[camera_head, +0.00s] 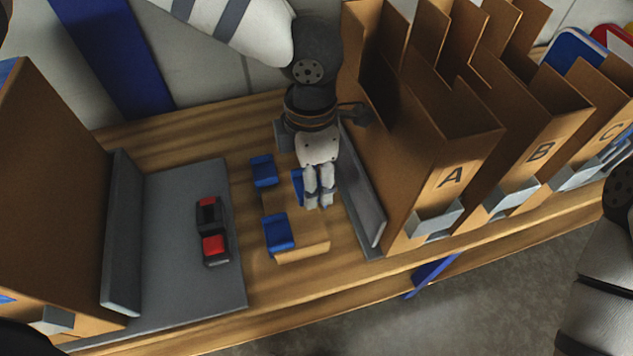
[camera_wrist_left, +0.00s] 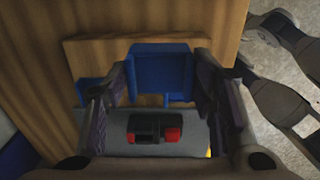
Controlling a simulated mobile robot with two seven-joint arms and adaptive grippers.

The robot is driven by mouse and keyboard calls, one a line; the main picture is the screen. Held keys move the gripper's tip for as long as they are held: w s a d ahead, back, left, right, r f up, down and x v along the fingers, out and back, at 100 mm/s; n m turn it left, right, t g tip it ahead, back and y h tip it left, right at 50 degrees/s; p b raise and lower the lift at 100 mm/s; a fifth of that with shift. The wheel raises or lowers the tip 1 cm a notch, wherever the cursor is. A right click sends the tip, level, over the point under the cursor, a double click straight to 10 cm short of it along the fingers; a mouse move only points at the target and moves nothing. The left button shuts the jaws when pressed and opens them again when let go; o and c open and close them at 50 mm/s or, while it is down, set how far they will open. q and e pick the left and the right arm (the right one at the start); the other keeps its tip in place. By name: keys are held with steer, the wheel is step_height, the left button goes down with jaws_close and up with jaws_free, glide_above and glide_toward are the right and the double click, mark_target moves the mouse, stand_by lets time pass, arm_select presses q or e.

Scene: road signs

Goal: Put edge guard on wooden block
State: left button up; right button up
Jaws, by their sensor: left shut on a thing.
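The wooden block (camera_head: 302,238) lies on the wooden table below my left gripper (camera_head: 318,202). One blue edge guard (camera_head: 278,232) sits at its front left corner, and another blue edge guard (camera_head: 263,170) is at its back left. My left gripper is shut on a third blue edge guard (camera_wrist_left: 160,72), which shows between the fingers in the left wrist view. In the head view only a blue sliver (camera_head: 297,187) of it shows beside the fingers. I cannot tell whether it touches the block. My right gripper is out of view; only part of that arm shows at the right edge.
A grey bookend (camera_head: 175,285) at left has a black and red object (camera_head: 211,231) on its base. Another bookend (camera_head: 362,190) stands right of the block, against brown holders (camera_head: 450,180) marked A, B and C. The table's front edge is close to the block.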

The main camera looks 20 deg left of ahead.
arm_select(q)
steer(key=f, duration=0.4)
steer(key=shift+w+b, duration=0.3)
steer(key=shift+w, duration=0.05)
steer(key=shift+r, duration=0.2)
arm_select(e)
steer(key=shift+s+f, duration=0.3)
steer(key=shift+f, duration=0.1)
arm_select(q)
steer(key=shift+f, duration=0.2)
steer(key=shift+f, duration=0.4)
steer(key=o, duration=1.1)
steer(key=shift+o, duration=0.2)
step_height(320, 180, up, 13)
steer(key=p, duration=0.2)
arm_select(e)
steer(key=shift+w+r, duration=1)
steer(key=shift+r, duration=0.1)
